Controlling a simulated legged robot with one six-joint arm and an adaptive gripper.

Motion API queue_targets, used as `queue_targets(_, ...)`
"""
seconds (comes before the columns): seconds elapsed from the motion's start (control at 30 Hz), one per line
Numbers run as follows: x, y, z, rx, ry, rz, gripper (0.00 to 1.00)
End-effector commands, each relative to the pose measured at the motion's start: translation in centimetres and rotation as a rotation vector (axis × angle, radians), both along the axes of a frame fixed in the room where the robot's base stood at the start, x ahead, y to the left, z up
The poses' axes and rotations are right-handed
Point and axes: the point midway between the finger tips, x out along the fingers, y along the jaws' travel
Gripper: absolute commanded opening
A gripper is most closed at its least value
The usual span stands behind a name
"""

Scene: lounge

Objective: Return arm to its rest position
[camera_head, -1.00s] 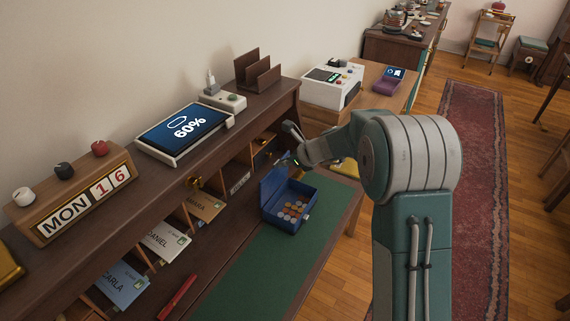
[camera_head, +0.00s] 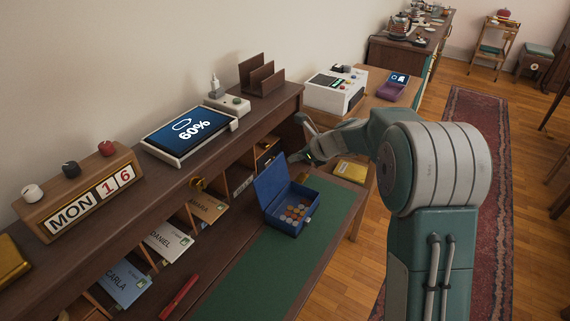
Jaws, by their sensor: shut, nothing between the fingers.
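My arm (camera_head: 440,170) is folded in front of the camera on the right, with its green-and-grey elbow large in view. My gripper (camera_head: 298,138) is at the left end of the forearm. It is shut and empty, seen small and from behind, in the air just beyond the open blue box and near the desk's pigeonholes.
The blue box (camera_head: 270,209), lid up and coins inside, stands on the green desk mat (camera_head: 246,268). The desk's upper shelf (camera_head: 150,205) carries a tablet (camera_head: 187,134), a calendar (camera_head: 90,195) and a letter rack (camera_head: 262,76). Open floor and a red rug (camera_head: 492,130) lie right.

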Motion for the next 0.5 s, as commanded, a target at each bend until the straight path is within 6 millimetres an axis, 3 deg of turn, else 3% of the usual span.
queue_targets(0.23,-1.3,-2.1,4.1,-0.001,-0.002,0.001,0.0)
queue_targets(0.5,-1.8,-2.8,5.4,0.0,0.001,0.001,0.0)
